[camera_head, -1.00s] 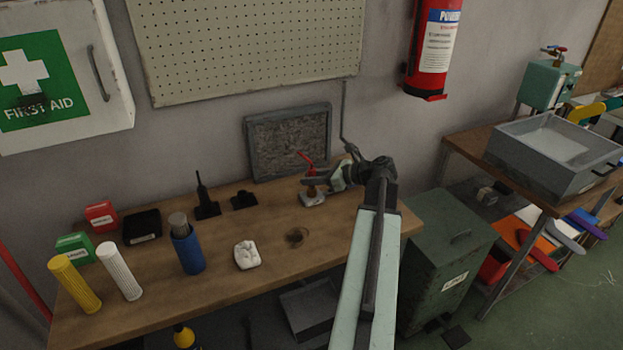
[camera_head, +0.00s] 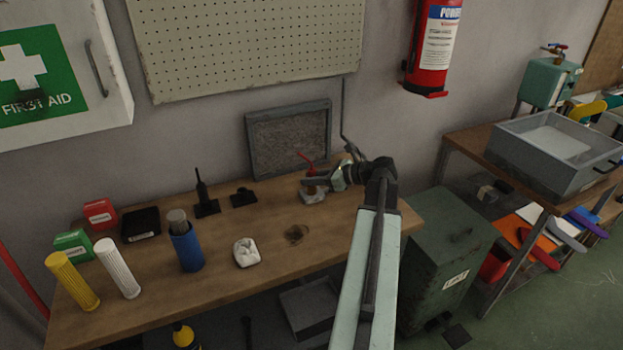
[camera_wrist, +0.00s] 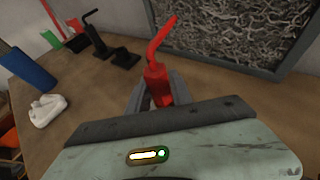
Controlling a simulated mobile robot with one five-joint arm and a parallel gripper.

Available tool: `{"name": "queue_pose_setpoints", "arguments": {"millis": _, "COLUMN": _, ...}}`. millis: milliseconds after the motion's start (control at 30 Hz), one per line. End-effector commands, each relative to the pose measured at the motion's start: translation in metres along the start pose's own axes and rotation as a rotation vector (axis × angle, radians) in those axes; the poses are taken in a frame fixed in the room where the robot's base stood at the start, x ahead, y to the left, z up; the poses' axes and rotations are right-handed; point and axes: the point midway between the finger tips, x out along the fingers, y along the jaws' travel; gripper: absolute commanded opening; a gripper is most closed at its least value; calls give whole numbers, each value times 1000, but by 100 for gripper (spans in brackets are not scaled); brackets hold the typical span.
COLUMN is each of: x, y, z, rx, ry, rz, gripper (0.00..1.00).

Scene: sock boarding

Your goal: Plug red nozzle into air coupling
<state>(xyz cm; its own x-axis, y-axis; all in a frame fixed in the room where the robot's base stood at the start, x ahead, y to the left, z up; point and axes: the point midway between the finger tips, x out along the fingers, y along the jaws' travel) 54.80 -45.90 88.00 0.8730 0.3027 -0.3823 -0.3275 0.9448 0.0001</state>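The red nozzle (camera_wrist: 157,86) stands nearly upright between the two dark fingers of my gripper (camera_wrist: 158,98) in the wrist view, its bent arm pointing up and right. The fingers sit close on both sides of it, and I see no clear gap. In the head view the nozzle's thin red top (camera_head: 306,157) shows above my gripper (camera_head: 314,184). A pale metal fitting (camera_head: 313,197), likely the air coupling, is on the bench directly below. My gripper hides the joint, so I cannot tell whether nozzle and fitting touch. The nozzle's lower end is hidden in the wrist view.
A grey framed panel (camera_head: 289,140) stands close behind. A thin bent pipe (camera_head: 344,110) runs down the wall. A black nozzle stand (camera_head: 206,207), a low black holder (camera_head: 243,198), a white lump (camera_head: 246,253) and a blue canister (camera_head: 187,250) are left. The front bench has free room.

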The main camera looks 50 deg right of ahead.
Motion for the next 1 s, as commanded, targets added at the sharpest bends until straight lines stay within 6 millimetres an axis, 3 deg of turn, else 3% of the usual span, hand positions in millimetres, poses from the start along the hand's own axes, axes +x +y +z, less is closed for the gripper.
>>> {"name": "queue_pose_setpoints", "arguments": {"millis": 67, "x": 0, "y": 0, "z": 0, "rx": 0, "ry": 0, "rz": 0, "gripper": 49}}
{"name": "queue_pose_setpoints", "arguments": {"millis": 400, "x": -3, "y": 0, "z": 1, "rx": 0, "ry": 0, "rz": -1, "gripper": 49}}
{"name": "queue_pose_setpoints", "arguments": {"millis": 800, "x": -72, "y": 0, "z": 3, "rx": 0, "ry": 0, "rz": -2, "gripper": 49}}
{"name": "queue_pose_setpoints", "arguments": {"millis": 1000, "x": -79, "y": 0, "z": 0, "rx": 0, "ry": 0, "rz": -1, "gripper": 49}}
